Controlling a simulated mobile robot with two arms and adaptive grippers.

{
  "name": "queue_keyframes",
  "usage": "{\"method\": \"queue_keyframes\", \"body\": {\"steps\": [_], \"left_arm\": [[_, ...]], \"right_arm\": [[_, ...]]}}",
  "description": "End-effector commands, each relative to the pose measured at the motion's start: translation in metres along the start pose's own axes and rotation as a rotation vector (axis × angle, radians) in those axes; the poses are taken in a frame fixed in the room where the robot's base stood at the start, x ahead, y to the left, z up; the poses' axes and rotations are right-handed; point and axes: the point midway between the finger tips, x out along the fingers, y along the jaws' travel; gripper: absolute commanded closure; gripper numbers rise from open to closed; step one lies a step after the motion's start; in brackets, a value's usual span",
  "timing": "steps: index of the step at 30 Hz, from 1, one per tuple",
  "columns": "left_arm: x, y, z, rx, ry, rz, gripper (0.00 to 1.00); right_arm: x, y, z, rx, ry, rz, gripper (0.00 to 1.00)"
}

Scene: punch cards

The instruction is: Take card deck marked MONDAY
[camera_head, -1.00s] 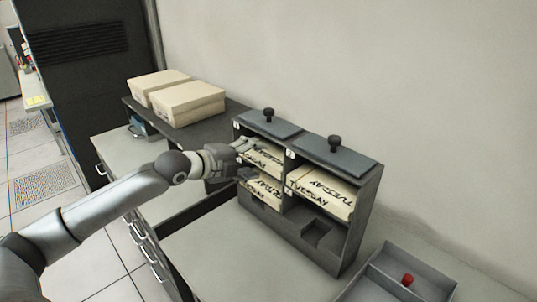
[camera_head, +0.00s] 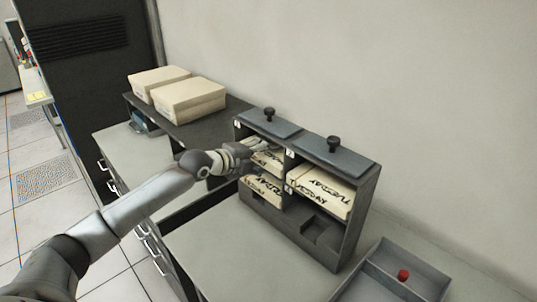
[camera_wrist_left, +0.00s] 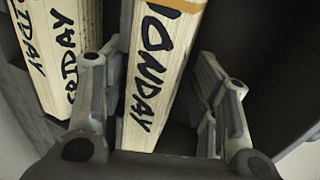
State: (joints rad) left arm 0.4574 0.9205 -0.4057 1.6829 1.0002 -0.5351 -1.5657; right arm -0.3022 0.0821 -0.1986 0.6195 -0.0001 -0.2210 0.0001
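The card deck marked MONDAY (camera_wrist_left: 158,70) is a pale block with black lettering, seen in the left wrist view between the two fingers of my left gripper (camera_wrist_left: 165,105). The fingers stand apart, with a visible gap to the deck on the right side. In the head view the left gripper (camera_head: 250,154) reaches into the upper left compartment of the dark card rack (camera_head: 322,253) and hides much of the deck there. A deck marked FRIDAY (camera_head: 262,189) lies in the compartment below. A deck marked TUESDAY (camera_head: 322,187) lies in the right column. My right gripper is not in view.
Two lids with black knobs (camera_head: 334,144) top the rack. A grey tray (camera_head: 378,289) with a red knob (camera_head: 403,275) stands at the front right. Two beige boxes (camera_head: 190,100) sit on the back left surface. The counter before the rack is clear.

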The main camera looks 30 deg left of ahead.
Motion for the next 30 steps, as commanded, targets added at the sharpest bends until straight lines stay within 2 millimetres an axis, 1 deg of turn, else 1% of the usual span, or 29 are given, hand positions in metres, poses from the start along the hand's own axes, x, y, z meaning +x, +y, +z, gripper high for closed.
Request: {"method": "queue_keyframes", "body": {"steps": [1,9,11,12,23,26,30], "left_arm": [[0.0,0.0,0.0,0.0,0.0,0.0,0.56],[0.0,0.001,0.0,0.0,0.0,0.002,0.91],[0.0,0.002,0.0,0.0,0.0,0.004,0.98],[0.0,0.002,0.0,0.0,0.001,0.005,1.0],[0.001,0.006,-0.001,0.001,0.001,0.013,1.0],[0.0,0.004,-0.001,0.0,0.001,0.014,1.0],[-0.002,-0.004,-0.002,0.001,-0.002,0.013,1.0]], "right_arm": [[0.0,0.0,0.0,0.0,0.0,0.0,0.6],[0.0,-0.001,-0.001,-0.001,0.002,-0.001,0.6],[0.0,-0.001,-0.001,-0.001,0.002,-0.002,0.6],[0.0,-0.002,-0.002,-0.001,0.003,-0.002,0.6],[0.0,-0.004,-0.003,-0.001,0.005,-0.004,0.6],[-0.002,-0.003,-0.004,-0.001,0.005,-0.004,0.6],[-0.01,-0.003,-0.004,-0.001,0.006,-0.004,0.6]]}}
